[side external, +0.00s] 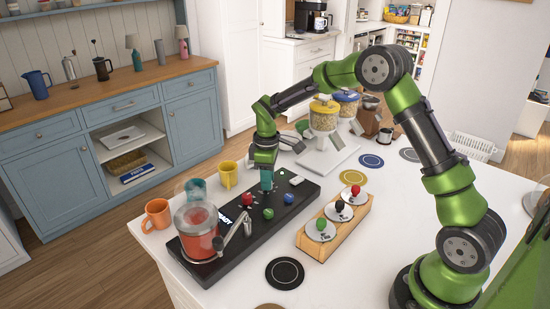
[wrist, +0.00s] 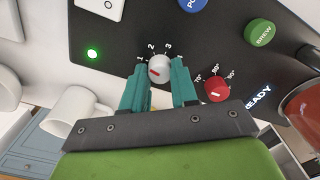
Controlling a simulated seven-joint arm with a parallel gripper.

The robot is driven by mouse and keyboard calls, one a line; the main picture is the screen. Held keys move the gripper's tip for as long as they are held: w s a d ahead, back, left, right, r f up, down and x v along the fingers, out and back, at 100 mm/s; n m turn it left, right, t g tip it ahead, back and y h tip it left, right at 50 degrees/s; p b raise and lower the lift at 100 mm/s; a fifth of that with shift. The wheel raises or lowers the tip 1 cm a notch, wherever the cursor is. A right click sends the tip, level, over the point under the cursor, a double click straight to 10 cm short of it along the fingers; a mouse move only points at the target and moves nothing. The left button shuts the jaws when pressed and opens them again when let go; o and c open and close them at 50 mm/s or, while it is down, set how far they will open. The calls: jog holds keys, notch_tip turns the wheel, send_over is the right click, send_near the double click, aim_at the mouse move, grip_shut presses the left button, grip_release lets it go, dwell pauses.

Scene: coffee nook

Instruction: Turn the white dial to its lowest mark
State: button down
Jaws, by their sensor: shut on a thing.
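The small white dial (wrist: 160,68) is on the black panel (wrist: 235,45) in the wrist view. Printed marks including 1, 2 and 3 curve around its far side. A short red line on its face lies on the left part; which mark it points to is hard to tell. My gripper (wrist: 159,72) has its teal fingers on the dial's left and right sides, shut on it. In the side view my gripper (side external: 267,182) points down at the black panel (side external: 225,259), and its fingers hide the dial.
A red dial (wrist: 217,89) with temperature marks sits close to the right finger. A green BREW button (wrist: 260,33), a blue button (wrist: 192,3) and a white switch (wrist: 103,8) are also on the panel. A glass jar (side external: 198,232) stands at the panel's near end.

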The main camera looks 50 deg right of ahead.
jog(key=shift+r+n, duration=0.1)
jog(key=shift+n, duration=1.1)
jog(key=c, duration=0.9)
grip_release()
jog(key=shift+o, duration=0.2)
notch_tip(320, 180, up, 17)
